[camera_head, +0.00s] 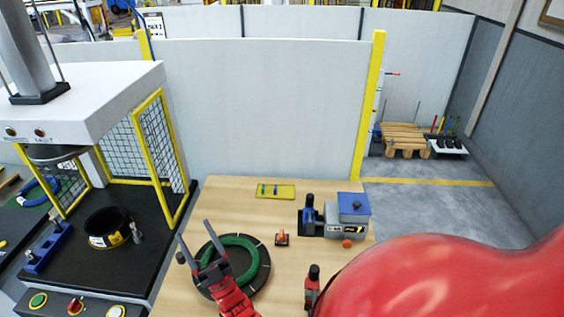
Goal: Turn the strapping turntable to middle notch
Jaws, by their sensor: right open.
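The strapping turntable (262,278) is a black disc with pale marks on its rim, lying on the wooden table (225,193). A green coil (240,241) lies flat on it. My right gripper (194,231) reaches in over the front left part of the disc. Its two grey fingers are spread apart with nothing between them. A small dark knob (181,258) shows just left of the disc, near the fingers. I cannot tell whether the fingers touch anything. The gripper hides part of the disc and coil. My left gripper is out of view.
A strapping tool (335,219) with a blue block stands at the table's back right. A small orange-topped piece (282,239) sits beside the turntable. A yellow tray (276,191) lies farther back. A press (85,95) stands left. My red arm covers the lower right.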

